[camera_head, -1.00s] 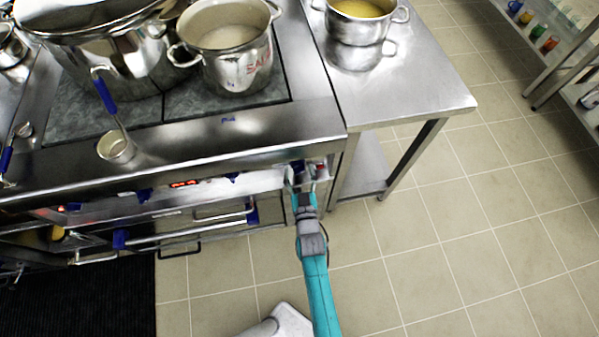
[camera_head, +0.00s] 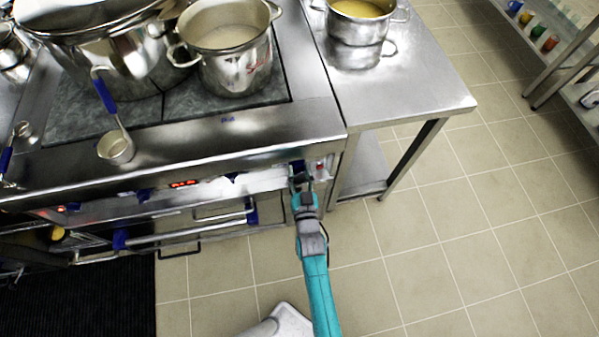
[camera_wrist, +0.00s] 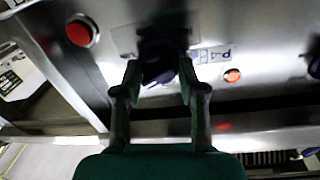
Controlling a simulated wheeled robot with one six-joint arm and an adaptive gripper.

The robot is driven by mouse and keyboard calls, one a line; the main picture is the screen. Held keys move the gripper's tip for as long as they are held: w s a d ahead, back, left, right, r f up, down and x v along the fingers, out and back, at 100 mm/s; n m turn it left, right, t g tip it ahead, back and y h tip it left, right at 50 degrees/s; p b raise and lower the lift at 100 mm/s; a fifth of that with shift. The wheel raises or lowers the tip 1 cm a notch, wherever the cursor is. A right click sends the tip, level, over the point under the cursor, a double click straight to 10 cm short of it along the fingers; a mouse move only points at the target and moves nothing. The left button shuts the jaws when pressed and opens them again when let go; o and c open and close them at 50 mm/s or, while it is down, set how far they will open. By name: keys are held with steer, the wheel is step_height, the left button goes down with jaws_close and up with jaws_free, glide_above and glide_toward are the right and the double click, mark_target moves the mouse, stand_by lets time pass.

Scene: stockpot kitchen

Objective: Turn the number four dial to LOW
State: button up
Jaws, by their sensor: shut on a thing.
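The number four dial (camera_wrist: 158,58) is a dark blue knob on the steel front panel, between my fingertips in the wrist view. A label that looks like a 4, turned on its side (camera_wrist: 220,53), is right of it. My gripper (camera_wrist: 160,78) is shut on the dial. In the head view, my gripper (camera_head: 301,178) is at the right end of the stove front and hides most of the dial. The dial's pointer and any LOW mark cannot be made out.
A red button (camera_wrist: 81,31) and a lit orange-red lamp (camera_wrist: 232,75) flank the dial. The oven handle bar (camera_head: 190,232) runs below the panel. A steel side table (camera_head: 410,85) stands right of the stove. Open tiled floor (camera_head: 430,240) lies in front.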

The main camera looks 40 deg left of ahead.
steer(key=m, duration=0.4)
steer(key=shift+m+g, duration=0.3)
steer(key=shift+m, duration=1.7)
steer(key=shift+r, duration=0.1)
steer(key=o, duration=1.1)
steer(key=shift+o, duration=0.2)
steer(key=v, duration=1.2)
